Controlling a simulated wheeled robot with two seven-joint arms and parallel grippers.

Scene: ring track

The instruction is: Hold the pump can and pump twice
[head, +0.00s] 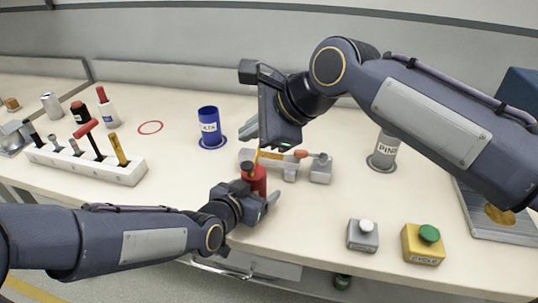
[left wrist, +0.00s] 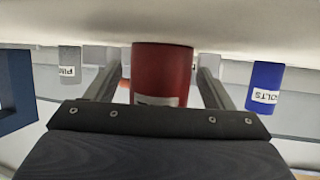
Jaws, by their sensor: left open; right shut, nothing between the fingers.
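The red pump can (head: 258,181) stands on the bench with a dark cap (head: 247,168) on top. An orange-yellow piece shows just above it, partly behind my right gripper. My left gripper (head: 259,196) is low at the can, open, and hides its lower part. In the left wrist view, which is upside down, the red can (left wrist: 162,72) with a pale label lies between the two spread fingers. My right gripper (head: 264,147) is shut and empty, pointing down just above the can. I cannot tell whether it touches the can's top.
A blue bolts cup (head: 208,126) and a grey pins cup (head: 385,148) stand farther back. A white tool rack (head: 123,173) is at left. Grey (head: 361,240) and yellow (head: 423,250) button boxes are at front right.

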